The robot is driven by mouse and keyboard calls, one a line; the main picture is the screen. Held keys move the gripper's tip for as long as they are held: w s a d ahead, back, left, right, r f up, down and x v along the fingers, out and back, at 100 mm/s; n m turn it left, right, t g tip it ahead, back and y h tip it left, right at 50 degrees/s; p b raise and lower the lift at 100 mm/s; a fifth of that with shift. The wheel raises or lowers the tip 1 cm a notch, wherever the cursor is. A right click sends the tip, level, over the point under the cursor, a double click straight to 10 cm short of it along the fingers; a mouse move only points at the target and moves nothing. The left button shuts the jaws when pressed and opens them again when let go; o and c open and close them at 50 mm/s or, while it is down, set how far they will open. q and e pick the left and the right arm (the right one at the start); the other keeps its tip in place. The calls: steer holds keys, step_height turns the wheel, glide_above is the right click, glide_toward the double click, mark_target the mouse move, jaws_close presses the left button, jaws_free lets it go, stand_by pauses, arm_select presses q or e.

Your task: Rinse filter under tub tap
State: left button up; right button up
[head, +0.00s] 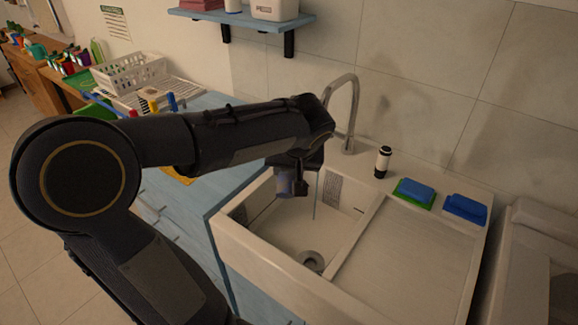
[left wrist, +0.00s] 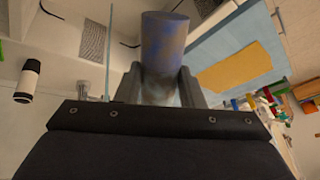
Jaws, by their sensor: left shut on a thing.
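My left gripper (left wrist: 163,88) is shut on the filter (left wrist: 165,45), a blue-grey cylinder with brownish smears. In the head view the filter (head: 286,186) hangs below my left wrist over the left side of the white tub (head: 300,222). The chrome tap (head: 353,100) arches up at the back of the tub. A thin vertical stream of water (head: 315,198) shows just right of the filter. In the left wrist view the stream (left wrist: 109,50) is left of the filter, apart from it in the picture. My right gripper is not in view.
A black-and-white bottle (head: 382,161), a blue-and-green sponge (head: 414,193) and a blue sponge (head: 465,208) stand on the tub's back ledge. A white basket (head: 130,73) is on the blue counter at left. A shelf (head: 240,17) hangs above.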

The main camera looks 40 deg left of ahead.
arm_select(q)
steer(key=w+f+p, duration=0.1)
steer(key=w+f, duration=0.1)
steer(key=w, duration=1)
steer(key=shift+w+f+p, duration=0.3)
steer(key=shift+w, duration=0.1)
steer(key=shift+d, duration=0.15)
stand_by(0.4)
steer(key=shift+d+b, duration=0.35)
steer(key=shift+d, duration=0.1)
steer(key=shift+a, duration=0.15)
steer(key=shift+a, duration=0.5)
